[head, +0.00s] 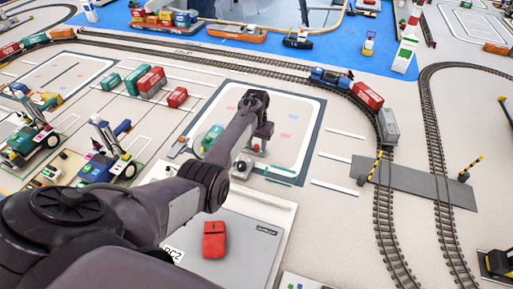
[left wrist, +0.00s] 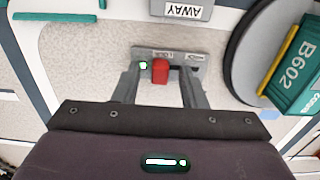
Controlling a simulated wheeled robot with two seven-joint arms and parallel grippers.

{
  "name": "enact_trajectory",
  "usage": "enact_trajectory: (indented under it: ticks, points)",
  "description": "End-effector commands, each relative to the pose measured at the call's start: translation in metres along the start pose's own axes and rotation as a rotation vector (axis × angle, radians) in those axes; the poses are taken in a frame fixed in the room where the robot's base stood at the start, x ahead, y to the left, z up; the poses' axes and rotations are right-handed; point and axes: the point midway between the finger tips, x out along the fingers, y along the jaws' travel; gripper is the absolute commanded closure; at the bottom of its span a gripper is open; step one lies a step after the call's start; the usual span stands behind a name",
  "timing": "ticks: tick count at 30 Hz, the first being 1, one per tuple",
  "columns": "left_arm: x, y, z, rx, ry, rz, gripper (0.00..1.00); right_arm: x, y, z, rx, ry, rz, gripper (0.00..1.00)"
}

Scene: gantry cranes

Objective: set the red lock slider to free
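The red lock slider (left wrist: 160,72) stands on a small grey plate (left wrist: 172,56) in the left wrist view. A green light (left wrist: 143,65) glows on the plate left of the slider. The plate's lettering is too small to read. My left gripper (left wrist: 161,82) is open, with one finger on each side of the slider and a gap on both sides. In the head view my left gripper (head: 255,150) points down at the far end of the arm, and the slider cannot be made out there. My right gripper is in neither view.
A grey round disc (left wrist: 240,62) carries a teal container (left wrist: 298,80) marked B602, right of the gripper. An AWAY label (left wrist: 184,10) lies beyond the plate. In the head view a red block (head: 214,240) sits on a grey panel (head: 245,255); rail tracks (head: 384,215) run at right.

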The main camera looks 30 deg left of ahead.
Motion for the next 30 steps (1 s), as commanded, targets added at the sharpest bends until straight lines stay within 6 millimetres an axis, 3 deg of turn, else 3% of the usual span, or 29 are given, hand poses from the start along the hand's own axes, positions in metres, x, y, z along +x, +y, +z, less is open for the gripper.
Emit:
enact_trajectory:
  ticks: [6,15,23,30]
  points:
    - [-0.001,0.0,0.0,0.0,0.0,0.0,0.62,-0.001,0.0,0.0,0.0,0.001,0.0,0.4]
    - [-0.001,0.0,0.0,0.001,0.0,0.0,1.0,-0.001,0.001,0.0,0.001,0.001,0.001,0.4]
    - [-0.001,-0.001,0.0,0.0,0.0,0.0,1.0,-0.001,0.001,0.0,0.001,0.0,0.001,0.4]
    - [-0.001,-0.033,0.0,-0.003,0.0,-0.002,1.0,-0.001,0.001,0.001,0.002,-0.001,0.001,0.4]
